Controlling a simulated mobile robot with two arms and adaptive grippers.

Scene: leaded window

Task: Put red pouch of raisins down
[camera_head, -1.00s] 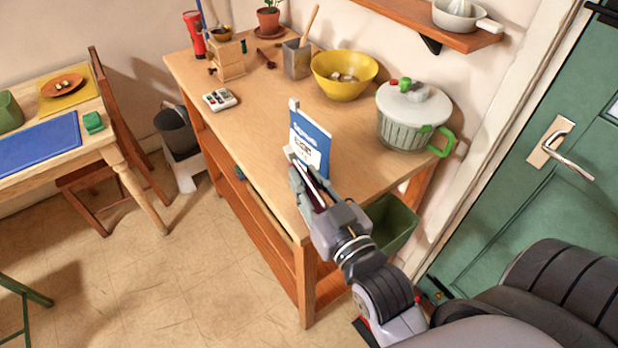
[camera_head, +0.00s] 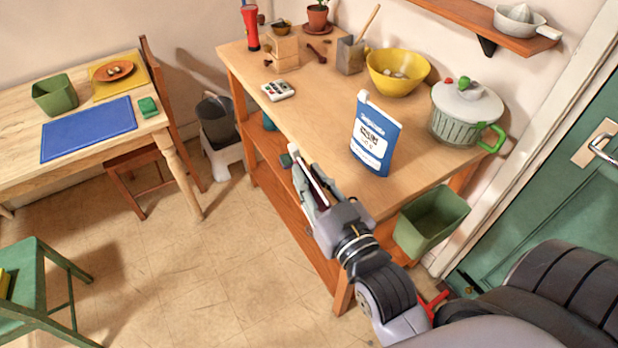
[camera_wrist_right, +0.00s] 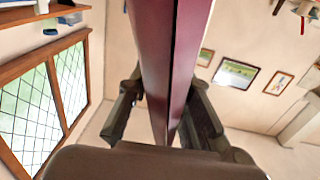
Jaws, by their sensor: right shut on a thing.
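The red pouch of raisins (camera_wrist_right: 152,60) is a dark red, flat shape seen nearly edge-on in the right wrist view. My right gripper (camera_wrist_right: 160,110) is shut on it, with a finger on each side. In the head view my right gripper (camera_head: 308,178) is by the front edge of the wooden workbench (camera_head: 315,110), left of a blue and white carton. There the pouch shows only as a thin dark and pale strip between the fingers. I cannot tell its height over the bench edge. My left gripper is not in view.
The blue and white carton (camera_head: 376,137) stands upright on the bench. The bench's front left top is bare. A green bin (camera_head: 430,225) is at its right end.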

